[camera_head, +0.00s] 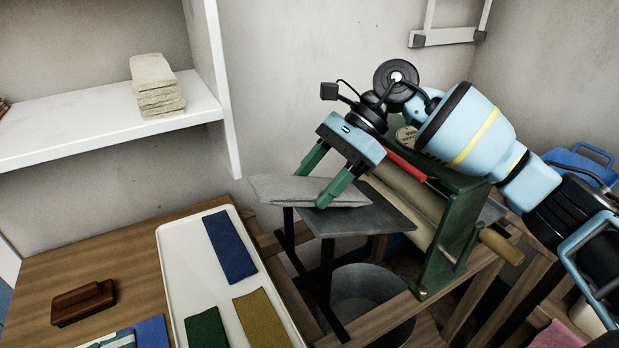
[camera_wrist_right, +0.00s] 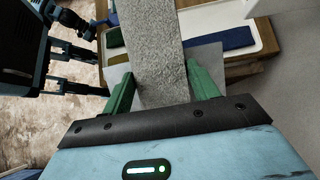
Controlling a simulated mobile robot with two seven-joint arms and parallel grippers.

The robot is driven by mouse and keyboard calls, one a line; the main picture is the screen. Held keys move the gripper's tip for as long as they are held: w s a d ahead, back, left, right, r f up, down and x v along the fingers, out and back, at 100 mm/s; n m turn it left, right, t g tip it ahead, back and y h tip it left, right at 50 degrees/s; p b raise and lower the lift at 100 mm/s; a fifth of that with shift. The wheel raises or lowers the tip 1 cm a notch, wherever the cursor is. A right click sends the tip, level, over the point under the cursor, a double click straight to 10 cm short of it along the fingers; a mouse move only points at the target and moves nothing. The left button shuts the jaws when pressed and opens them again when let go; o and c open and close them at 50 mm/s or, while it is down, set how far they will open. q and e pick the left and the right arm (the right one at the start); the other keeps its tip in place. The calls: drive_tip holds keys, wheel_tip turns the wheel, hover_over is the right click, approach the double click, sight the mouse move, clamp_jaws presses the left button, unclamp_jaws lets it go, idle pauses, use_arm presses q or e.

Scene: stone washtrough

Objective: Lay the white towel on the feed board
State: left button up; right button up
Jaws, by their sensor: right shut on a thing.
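The white towel (camera_head: 310,190) looks pale grey and is a flat, folded strip. My right gripper (camera_head: 321,188) is shut on it and holds it roughly level over the feed board (camera_head: 375,218), a dark grey plate in front of the wringer. The towel overhangs the board's left side, and I cannot tell whether it touches the board. In the right wrist view the towel (camera_wrist_right: 155,60) runs away between the green fingers, with part of the grey board (camera_wrist_right: 205,58) beneath. Dark jointed parts at that view's left edge may be my left gripper (camera_wrist_right: 80,72); its jaws are unclear.
The green-framed wringer (camera_head: 458,225) with its rollers stands right of the board. A metal bucket (camera_head: 365,285) is below. A white tray (camera_head: 180,290) with coloured cloths lies on the wooden table. A brush (camera_head: 83,302) is to its left. Folded towels (camera_head: 155,85) are stacked on the shelf.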

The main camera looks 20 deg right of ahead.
drive_tip(key=shift+d, duration=0.15)
drive_tip(key=o, duration=1.7)
drive_tip(key=shift+c, duration=0.2)
drive_tip(key=shift+b+v, duration=0.45)
drive_tip(key=shift+v, duration=3.5)
drive_tip(key=shift+f, duration=0.1)
